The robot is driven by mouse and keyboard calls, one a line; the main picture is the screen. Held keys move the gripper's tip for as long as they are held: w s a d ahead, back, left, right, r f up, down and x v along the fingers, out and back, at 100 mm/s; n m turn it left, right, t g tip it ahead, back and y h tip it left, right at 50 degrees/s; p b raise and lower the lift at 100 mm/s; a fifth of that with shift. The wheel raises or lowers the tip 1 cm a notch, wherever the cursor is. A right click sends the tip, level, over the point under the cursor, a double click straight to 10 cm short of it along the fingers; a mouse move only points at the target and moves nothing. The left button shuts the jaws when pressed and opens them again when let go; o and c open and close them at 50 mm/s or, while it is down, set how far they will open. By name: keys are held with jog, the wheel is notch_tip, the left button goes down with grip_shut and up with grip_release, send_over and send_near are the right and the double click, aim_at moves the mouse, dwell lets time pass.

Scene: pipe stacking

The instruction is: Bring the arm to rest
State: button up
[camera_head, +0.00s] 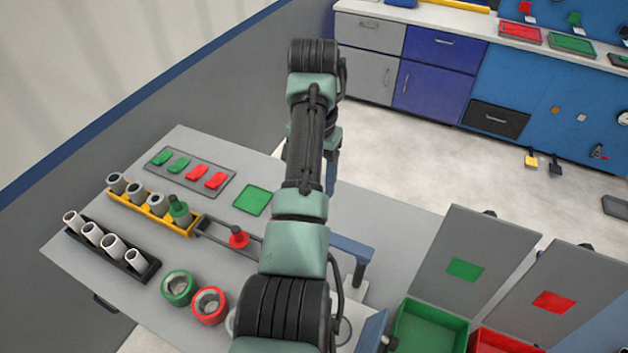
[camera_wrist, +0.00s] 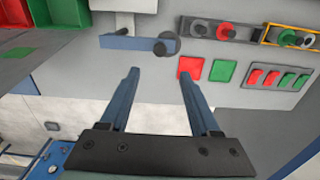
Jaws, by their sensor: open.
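My arm (camera_head: 305,150) reaches up and away across the right part of the grey table in the head view, bent at a joint at the top. My gripper (camera_wrist: 159,75) shows in the wrist view with its two blue fingers spread apart and nothing between them. It is mostly hidden behind the arm in the head view. In the wrist view, the fingertips point towards the table area with a red square (camera_wrist: 191,67) and a green square (camera_wrist: 222,72). No contact with the table shows.
A yellow rack (camera_head: 125,201) and a black rack (camera_head: 102,252) hold several pipes at the table's left. Green (camera_head: 179,287) and red (camera_head: 209,305) rings stand in front. A green bin (camera_head: 428,330) and a red bin (camera_head: 500,343) stand at lower right. Open floor lies behind.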

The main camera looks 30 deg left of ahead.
dwell(0.4)
jog(key=w+d+r+t+y, duration=0.3)
jog(key=w+d+r+t, duration=0.1)
jog(key=w+r+t, duration=0.5)
jog(key=w+d+r+t, duration=0.1)
jog(key=d+r+t, duration=0.25)
jog(key=r, duration=0.55)
jog(key=d+r+t, duration=0.3)
jog(key=d+r, duration=0.1)
jog(key=r, duration=0.5)
jog(key=s+d+r+t+h, duration=0.1)
jog(key=s+d+r+t, duration=0.2)
jog(key=s+r, duration=0.4)
jog(key=s+d+r+t+h, duration=0.1)
jog(key=s+d+r+t, duration=0.3)
jog(key=s+r, duration=0.3)
jog(key=s+d+r+m+t+h, duration=0.1)
jog(key=s+d+r+t, duration=0.3)
jog(key=s+r, duration=0.3)
jog(key=shift+s+d+r+t, duration=0.15)
jog(key=shift+s+d+t, duration=0.1)
jog(key=shift+t, duration=0.2)
jog(key=shift+w, duration=0.1)
